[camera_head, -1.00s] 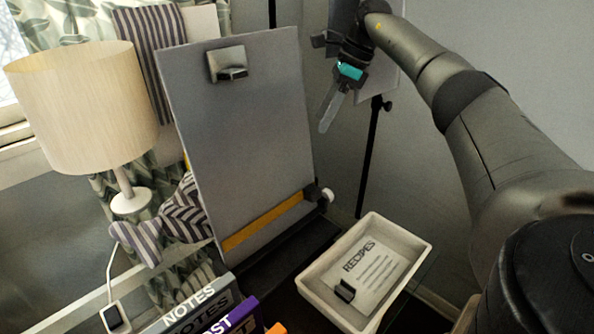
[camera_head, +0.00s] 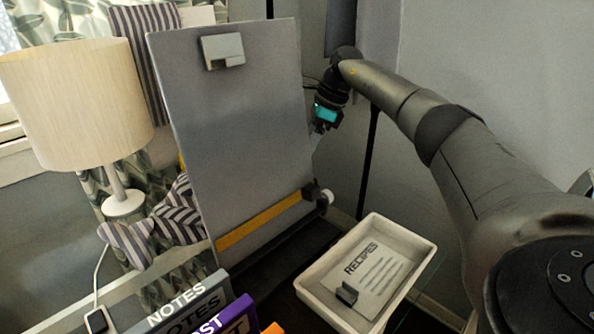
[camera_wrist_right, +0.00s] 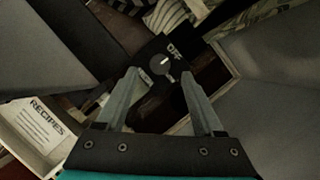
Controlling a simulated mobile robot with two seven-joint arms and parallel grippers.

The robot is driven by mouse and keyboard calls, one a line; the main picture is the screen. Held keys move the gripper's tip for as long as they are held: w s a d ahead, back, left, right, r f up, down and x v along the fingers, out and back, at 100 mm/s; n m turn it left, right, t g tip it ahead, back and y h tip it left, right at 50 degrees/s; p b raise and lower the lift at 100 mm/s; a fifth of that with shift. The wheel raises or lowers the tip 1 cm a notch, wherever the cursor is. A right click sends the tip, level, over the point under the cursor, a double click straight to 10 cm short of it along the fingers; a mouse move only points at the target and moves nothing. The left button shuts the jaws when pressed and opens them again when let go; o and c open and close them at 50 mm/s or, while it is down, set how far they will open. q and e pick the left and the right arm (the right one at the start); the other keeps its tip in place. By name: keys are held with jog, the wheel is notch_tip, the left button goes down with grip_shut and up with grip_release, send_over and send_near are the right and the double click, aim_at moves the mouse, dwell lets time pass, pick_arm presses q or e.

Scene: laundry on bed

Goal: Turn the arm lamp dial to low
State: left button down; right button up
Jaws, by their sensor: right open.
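In the right wrist view, a grey round dial (camera_wrist_right: 170,70) with a white pointer mark sits on a black plate (camera_wrist_right: 148,55). A white label reading OFF (camera_wrist_right: 175,49) is beside it. My right gripper (camera_wrist_right: 159,76) is open and empty, with one fingertip on each side of the dial. I cannot tell whether either touches it. In the head view, my right gripper (camera_head: 326,114) is beside the right edge of the grey upright board, its fingers hidden. The dial does not show in that view. My left gripper is not in view.
The grey board (camera_head: 240,130) stands between the table lamp (camera_head: 80,105) and my right arm. A white tray (camera_head: 425,243) with a RECIPES card (camera_head: 372,275) is at front right; it also shows in the right wrist view (camera_wrist_right: 15,140). Books (camera_head: 190,305) stand in front.

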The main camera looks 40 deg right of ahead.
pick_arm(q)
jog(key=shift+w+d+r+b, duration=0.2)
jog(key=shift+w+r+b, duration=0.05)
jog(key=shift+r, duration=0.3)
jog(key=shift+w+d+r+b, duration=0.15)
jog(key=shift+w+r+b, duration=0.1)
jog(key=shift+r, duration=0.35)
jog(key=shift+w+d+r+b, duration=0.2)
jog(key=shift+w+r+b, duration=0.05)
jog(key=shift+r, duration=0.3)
pick_arm(e)
jog(key=shift+x, duration=2.35)
jog(key=shift+r, duration=0.1)
grip_shut()
